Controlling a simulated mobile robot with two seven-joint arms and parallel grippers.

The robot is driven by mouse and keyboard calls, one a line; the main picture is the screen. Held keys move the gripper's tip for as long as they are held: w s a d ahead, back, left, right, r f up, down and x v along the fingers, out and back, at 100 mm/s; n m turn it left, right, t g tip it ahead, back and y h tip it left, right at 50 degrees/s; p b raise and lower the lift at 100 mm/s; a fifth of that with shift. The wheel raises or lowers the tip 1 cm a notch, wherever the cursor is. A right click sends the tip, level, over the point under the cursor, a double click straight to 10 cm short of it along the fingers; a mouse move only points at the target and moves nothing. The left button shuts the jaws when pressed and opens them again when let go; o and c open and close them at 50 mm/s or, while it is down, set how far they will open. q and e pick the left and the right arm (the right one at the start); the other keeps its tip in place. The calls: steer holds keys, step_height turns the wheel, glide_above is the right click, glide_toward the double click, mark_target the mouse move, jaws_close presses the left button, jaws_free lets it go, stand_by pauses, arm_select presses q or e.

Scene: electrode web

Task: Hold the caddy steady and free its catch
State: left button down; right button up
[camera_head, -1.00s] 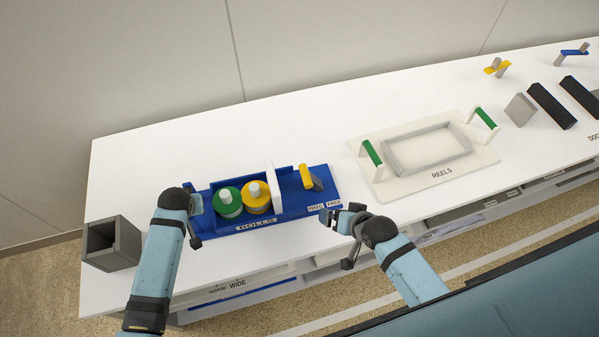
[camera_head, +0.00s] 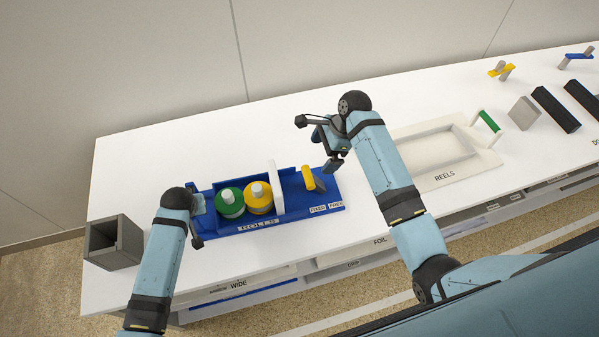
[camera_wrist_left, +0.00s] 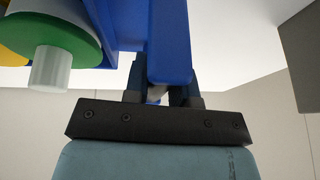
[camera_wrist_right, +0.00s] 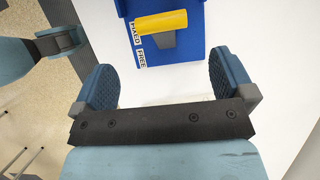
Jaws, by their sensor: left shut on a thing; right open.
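The blue caddy (camera_head: 290,222) marked ROLLS lies on the white table, holding a green-rimmed roll (camera_head: 230,203) and a yellow-rimmed roll (camera_head: 259,197). Its catch is a yellow lever (camera_head: 308,178) at the right end, near the FIXED and FREE labels; the yellow lever also shows in the right wrist view (camera_wrist_right: 161,22). My left gripper (camera_head: 199,204) is shut on the caddy's left end, and the blue part between its fingers shows in the left wrist view (camera_wrist_left: 168,45). My right gripper (camera_head: 334,150) is open and empty, above and just behind the lever, apart from it.
A cream tray (camera_head: 470,172) marked REELS lies to the right, partly hidden by my right arm. A grey open box (camera_head: 113,242) stands at the table's left edge. Dark blocks (camera_head: 555,109) and a grey block (camera_head: 523,113) stand far right. The table behind the caddy is clear.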

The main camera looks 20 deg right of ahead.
mark_target(308, 175)
steer(key=x, duration=1)
steer(key=shift+f, duration=0.1)
steer(key=c, duration=1.2)
steer(key=shift+o, duration=0.2)
steer(key=shift+s+d+r+y, duration=0.1)
steer(key=shift+d+r+y, duration=0.05)
steer(key=shift+d+y, duration=0.55)
steer(key=shift+s+d+r+y, duration=0.1)
steer(key=shift+d+r+y, duration=0.05)
steer(key=shift+d+y, duration=0.55)
steer(key=d+f+y, duration=0.2)
steer(key=d+y, duration=0.2)
steer(key=d, duration=0.4)
steer(key=shift+s+d+y, duration=0.15)
steer(key=shift+s+y, duration=0.05)
steer(key=shift+y, duration=0.2)
steer(key=shift+f, duration=0.15)
